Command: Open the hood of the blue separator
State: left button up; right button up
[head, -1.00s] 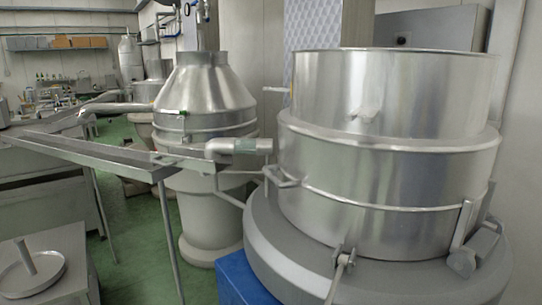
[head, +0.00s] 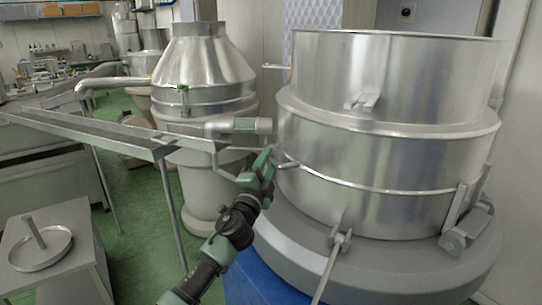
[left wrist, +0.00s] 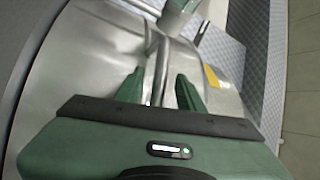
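The separator with the blue base (head: 258,282) stands at the right, and its big steel hood (head: 370,165) sits level on the grey rim (head: 375,260). A bar handle (head: 288,164) sticks out from the hood's left side. A latch (head: 340,240) is at the front and a hinge-like bracket (head: 466,222) at the right. My left gripper (head: 266,160) is at the handle. In the left wrist view its two green fingers (left wrist: 159,90) are apart, with the handle's bar (left wrist: 161,62) between them and gaps beside it. My right gripper is out of view.
A second steel separator (head: 205,85) stands behind to the left. A long metal trough (head: 90,132) and a pipe with a grey-green end (head: 240,126) run close to my left gripper. A small steel table (head: 60,275) with a round pan (head: 40,248) is at the lower left.

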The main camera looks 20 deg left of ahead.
pick_arm(q)
jog(key=shift+x, duration=0.95)
grip_shut()
jog(key=shift+f, duration=0.1)
dwell(0.6)
